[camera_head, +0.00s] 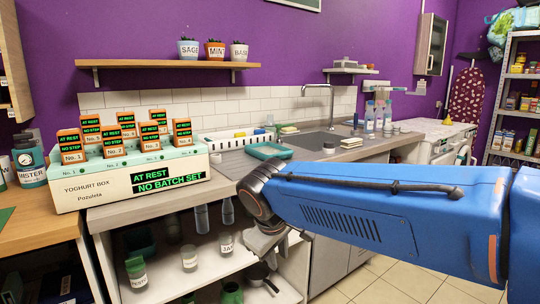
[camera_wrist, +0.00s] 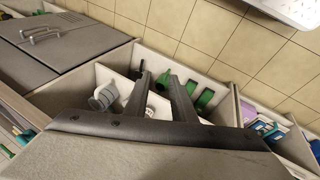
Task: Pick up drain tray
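A shallow teal tray (camera_head: 268,151), which looks like the drain tray, lies on the grey counter left of the sink. A white slotted rack (camera_head: 228,143) stands just left of it. I cannot tell for sure which of the two is the drain tray. My gripper (camera_head: 264,245) hangs below the counter edge, in front of the open shelves and well below the teal tray, touching neither. In the wrist view, my gripper (camera_wrist: 160,76) has its two fingers apart with nothing between them.
A yoghurt box (camera_head: 130,182) with several small display units stands on the left counter. The sink (camera_head: 322,140) and tap are behind my arm. Open shelves below hold jars (camera_head: 190,258) and green vessels (camera_wrist: 204,100). Tiled floor (camera_head: 375,288) is clear at lower right.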

